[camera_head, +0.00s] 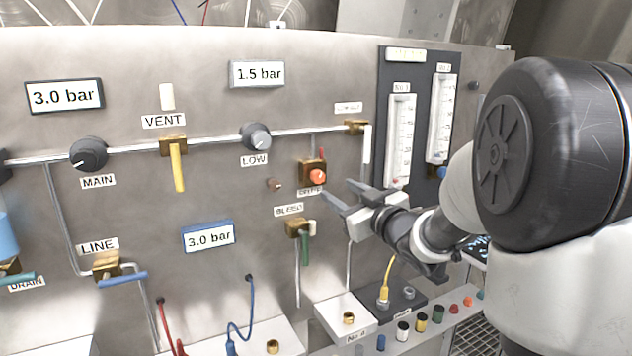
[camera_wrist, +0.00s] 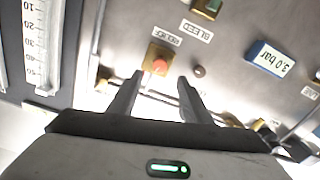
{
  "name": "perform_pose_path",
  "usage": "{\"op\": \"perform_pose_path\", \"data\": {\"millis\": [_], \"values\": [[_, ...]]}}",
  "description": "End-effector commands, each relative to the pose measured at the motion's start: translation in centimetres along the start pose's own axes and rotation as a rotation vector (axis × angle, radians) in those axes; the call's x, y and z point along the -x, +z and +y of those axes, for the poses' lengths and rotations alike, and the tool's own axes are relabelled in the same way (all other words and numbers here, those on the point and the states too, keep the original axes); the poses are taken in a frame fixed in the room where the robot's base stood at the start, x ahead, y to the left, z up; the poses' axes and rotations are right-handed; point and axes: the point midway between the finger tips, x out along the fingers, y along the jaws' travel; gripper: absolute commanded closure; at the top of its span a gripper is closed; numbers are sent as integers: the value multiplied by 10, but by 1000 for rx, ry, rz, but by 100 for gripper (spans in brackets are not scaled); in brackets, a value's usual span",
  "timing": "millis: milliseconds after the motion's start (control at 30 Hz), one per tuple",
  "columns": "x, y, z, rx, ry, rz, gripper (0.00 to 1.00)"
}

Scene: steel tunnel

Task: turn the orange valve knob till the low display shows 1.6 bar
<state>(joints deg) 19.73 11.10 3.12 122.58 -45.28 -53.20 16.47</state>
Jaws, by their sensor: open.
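The orange valve knob (camera_head: 317,176) sits on a brass block above the RELIEF label on the steel panel. It also shows in the wrist view (camera_wrist: 160,67), between and just beyond my fingertips. The low display (camera_head: 257,74) reads 1.5 bar, above the grey LOW knob (camera_head: 256,137). My gripper (camera_head: 337,191) is open and empty, just right of and below the orange knob in the head view. In the wrist view my gripper (camera_wrist: 160,78) has its fingers spread to either side of the knob's line. Whether a finger touches the knob cannot be told.
The green-handled BLEED valve (camera_head: 296,229) is close below the knob. A small brown stud (camera_head: 274,184) lies to its left. The pipe (camera_head: 215,142) runs above, and the flow gauges (camera_head: 400,140) stand to the right. The blue-framed display (camera_head: 208,237) reads 3.0 bar.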

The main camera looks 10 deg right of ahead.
Motion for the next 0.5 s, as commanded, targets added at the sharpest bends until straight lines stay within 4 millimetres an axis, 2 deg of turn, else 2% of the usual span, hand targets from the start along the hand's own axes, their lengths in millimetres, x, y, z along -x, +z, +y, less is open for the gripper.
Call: {"op": "perform_pose_path", "data": {"millis": [33, 200, 400, 500], "values": [[-12, 0, -2, -1, -5, 1, 55], [-49, 0, -1, -1, -2, 0, 55], [-80, 0, -1, 0, -2, 1, 55], [-89, 0, 0, 0, 0, 0, 55]]}}
